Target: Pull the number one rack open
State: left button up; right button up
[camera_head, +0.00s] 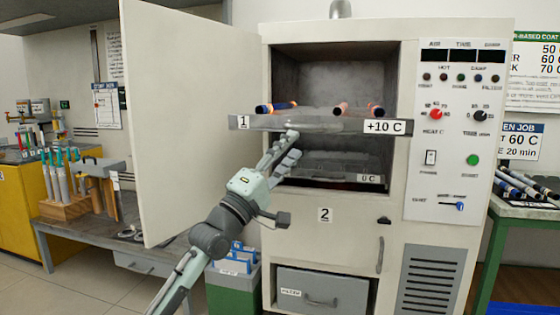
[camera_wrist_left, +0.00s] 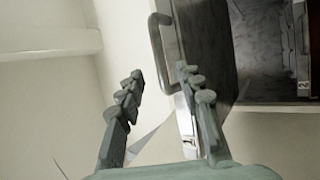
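The oven's upper chamber is open, with a small "1" label beside its left edge. The upper rack (camera_head: 310,125) has a grey front tagged "+10 C" and bears several dark and pinkish rods (camera_head: 276,107). A lower rack (camera_head: 325,180) tagged "0 C" sits beneath it. My left gripper (camera_head: 290,146) is just below the upper rack's front, near its middle, with its fingers apart. In the left wrist view the gripper (camera_wrist_left: 160,75) is open and empty, and a metal bar handle (camera_wrist_left: 156,60) shows beyond and between the fingertips. Contact cannot be told. My right gripper is not in view.
The wide oven door (camera_head: 190,110) stands swung open on the left. A lower door marked "2" (camera_head: 345,235) and a drawer (camera_head: 320,292) are shut. A control panel (camera_head: 455,130) is on the right. A bench (camera_head: 90,225) with tools stands behind the open door.

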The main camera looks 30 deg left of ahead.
pick_arm(q)
jog(key=v, duration=0.3)
jog(key=shift+s+a+f, duration=0.1)
jog(key=shift+s+f, duration=0.05)
jog(key=shift+s, duration=0.1)
notch_tip(320, 180, down, 38)
jog(key=s+d+m+g+y, duration=0.1)
jog(key=d+m+g+y, duration=0.2)
jog(key=m+g, duration=0.55)
jog(key=s+d+f+m+g+y, duration=0.2)
jog(key=s+f+m+g, duration=0.4)
jog(key=s+f, duration=2.1)
jog(key=d+g, duration=0.1)
jog(key=g, duration=0.5)
jog(key=shift+d+f, duration=0.15)
jog(key=shift+f, duration=0.15)
